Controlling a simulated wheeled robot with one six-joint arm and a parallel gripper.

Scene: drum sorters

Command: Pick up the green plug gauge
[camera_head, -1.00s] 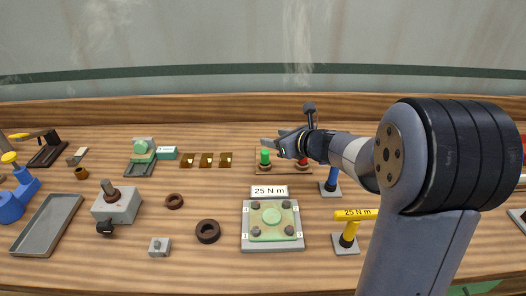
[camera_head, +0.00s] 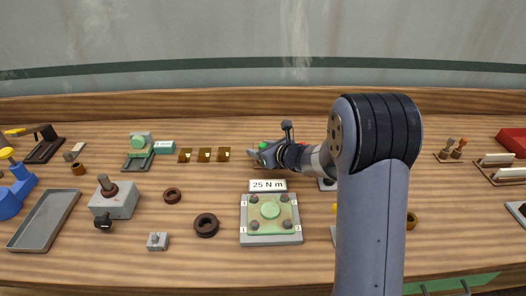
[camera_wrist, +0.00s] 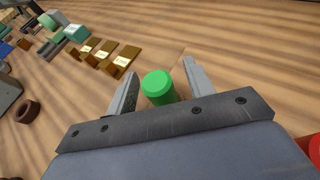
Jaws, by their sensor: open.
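The green plug gauge (camera_wrist: 158,88) stands upright in the wrist view, between the two open fingers of my gripper (camera_wrist: 158,85). There is a visible gap on each side of it, and the fingers do not look closed on it. In the head view, my gripper (camera_head: 254,153) is low over the back of the bench, and only a bit of the green gauge (camera_head: 263,146) shows past it. The red gauge (camera_wrist: 315,150) shows at the right edge of the wrist view. The gauges' stand is mostly hidden by my gripper in the head view.
Brown blocks (camera_head: 204,155) stand left of my gripper. A fixture plate (camera_head: 271,239) with a "25 N m" sign (camera_head: 268,186) lies in front. A grey tray (camera_head: 45,222) is at far left. Small stamps (camera_head: 450,149) and a rack (camera_head: 505,174) stand at right. Bare wood lies between.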

